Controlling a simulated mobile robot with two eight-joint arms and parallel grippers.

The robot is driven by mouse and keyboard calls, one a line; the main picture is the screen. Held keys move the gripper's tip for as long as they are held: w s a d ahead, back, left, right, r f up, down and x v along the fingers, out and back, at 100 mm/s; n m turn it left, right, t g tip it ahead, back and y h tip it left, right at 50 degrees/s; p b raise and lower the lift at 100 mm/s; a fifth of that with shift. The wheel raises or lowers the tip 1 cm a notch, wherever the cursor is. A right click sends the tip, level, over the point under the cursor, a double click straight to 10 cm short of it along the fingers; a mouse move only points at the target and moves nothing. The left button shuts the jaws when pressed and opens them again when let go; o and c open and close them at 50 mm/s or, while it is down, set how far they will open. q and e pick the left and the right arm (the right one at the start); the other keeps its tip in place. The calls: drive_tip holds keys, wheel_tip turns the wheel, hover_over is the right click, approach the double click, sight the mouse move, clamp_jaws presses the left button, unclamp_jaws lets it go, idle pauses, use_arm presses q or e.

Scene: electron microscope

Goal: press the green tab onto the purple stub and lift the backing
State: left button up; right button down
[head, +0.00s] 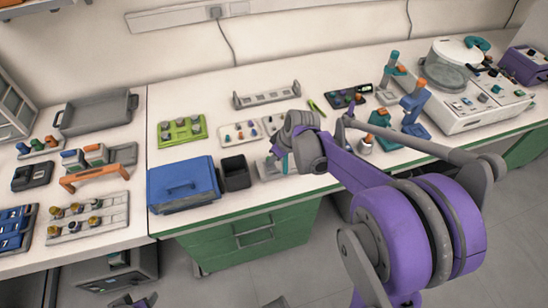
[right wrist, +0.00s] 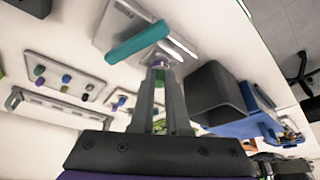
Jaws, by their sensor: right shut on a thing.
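My right gripper (right wrist: 160,70) is shut on a small, pale and purplish stub (right wrist: 158,64), mostly hidden between its fingertips. In the head view the right gripper (head: 283,152) is over the front part of the bench. Just beyond the fingertips in the right wrist view, a teal-green bar (right wrist: 137,42) lies on a grey plate (right wrist: 112,25). I cannot tell whether the stub touches the bar. The plate (head: 266,171) is partly hidden by the gripper in the head view. Part of what looks like my left gripper (head: 132,301) shows at the bottom edge; its jaws are unclear.
A black open bin (head: 235,173) and a blue box (head: 183,185) stand left of the plate. A white tray of coloured stubs (head: 239,133) and a green tray (head: 181,131) lie behind. The microscope (head: 465,85) stands at the right.

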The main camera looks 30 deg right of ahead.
drive_tip(key=shift+r, duration=0.1)
idle(0.3)
wheel_tip(320, 180, up, 7)
drive_tip(key=p, duration=0.4)
drive_tip(key=shift+p, duration=0.4)
